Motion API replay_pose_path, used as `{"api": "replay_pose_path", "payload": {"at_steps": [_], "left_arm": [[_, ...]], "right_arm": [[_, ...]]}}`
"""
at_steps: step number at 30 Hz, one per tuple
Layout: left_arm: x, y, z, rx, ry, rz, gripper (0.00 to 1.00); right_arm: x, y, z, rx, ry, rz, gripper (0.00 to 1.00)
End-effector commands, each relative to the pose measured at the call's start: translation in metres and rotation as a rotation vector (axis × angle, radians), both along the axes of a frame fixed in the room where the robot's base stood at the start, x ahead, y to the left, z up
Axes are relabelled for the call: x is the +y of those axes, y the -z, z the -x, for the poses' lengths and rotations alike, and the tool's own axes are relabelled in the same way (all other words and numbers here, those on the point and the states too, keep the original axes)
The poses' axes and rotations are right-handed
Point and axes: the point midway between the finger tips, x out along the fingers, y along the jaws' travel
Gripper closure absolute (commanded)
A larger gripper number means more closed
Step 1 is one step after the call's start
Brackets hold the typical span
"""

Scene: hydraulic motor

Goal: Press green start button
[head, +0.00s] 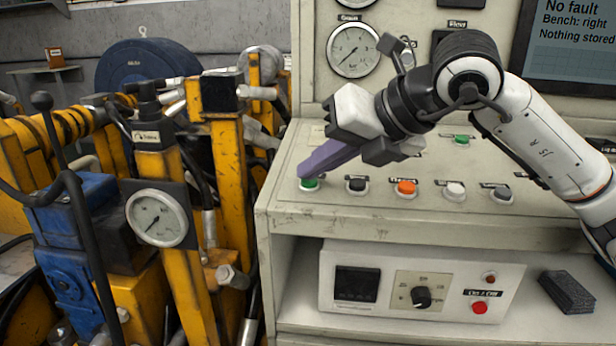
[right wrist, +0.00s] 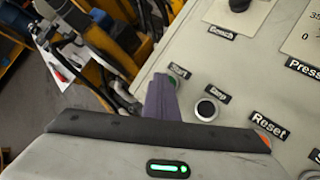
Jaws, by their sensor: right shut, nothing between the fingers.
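The green start button (head: 309,184) is at the left end of a row of buttons on the sloped console panel. It also shows in the right wrist view (right wrist: 172,79), beside the "Start" label and partly hidden by the fingers. My right gripper (head: 303,174) is shut and empty, its purple fingers pointing down and left. In the head view the fingertips overlap the upper edge of the button; whether they touch it I cannot tell. In the right wrist view the purple fingertips (right wrist: 160,80) lie just left of the button. My left gripper is not in view.
A black button (head: 356,185), an orange button (head: 405,187) and further buttons continue the row rightward. A pressure gauge (head: 352,50) and a screen (head: 570,45) reading "No fault" are above. Yellow machinery (head: 180,270) with a gauge stands left of the console. A control box (head: 420,285) sits below.

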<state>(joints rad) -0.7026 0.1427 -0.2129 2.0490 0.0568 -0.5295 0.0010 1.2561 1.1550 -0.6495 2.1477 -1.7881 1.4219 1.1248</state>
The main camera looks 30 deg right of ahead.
Motion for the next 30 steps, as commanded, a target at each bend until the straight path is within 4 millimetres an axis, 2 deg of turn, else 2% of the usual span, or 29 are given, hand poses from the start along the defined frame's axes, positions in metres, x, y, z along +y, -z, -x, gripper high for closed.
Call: {"api": "replay_pose_path", "payload": {"at_steps": [7, 19, 30], "left_arm": [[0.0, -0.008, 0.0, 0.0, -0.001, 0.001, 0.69], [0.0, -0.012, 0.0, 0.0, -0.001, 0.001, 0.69], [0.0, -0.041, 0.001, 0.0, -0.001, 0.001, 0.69]], "right_arm": [[0.001, -0.011, -0.001, 0.001, -0.007, -0.003, 1.0], [0.001, -0.017, -0.001, -0.003, -0.006, -0.001, 1.0], [0.003, -0.053, 0.004, -0.002, -0.002, -0.001, 1.0]]}}
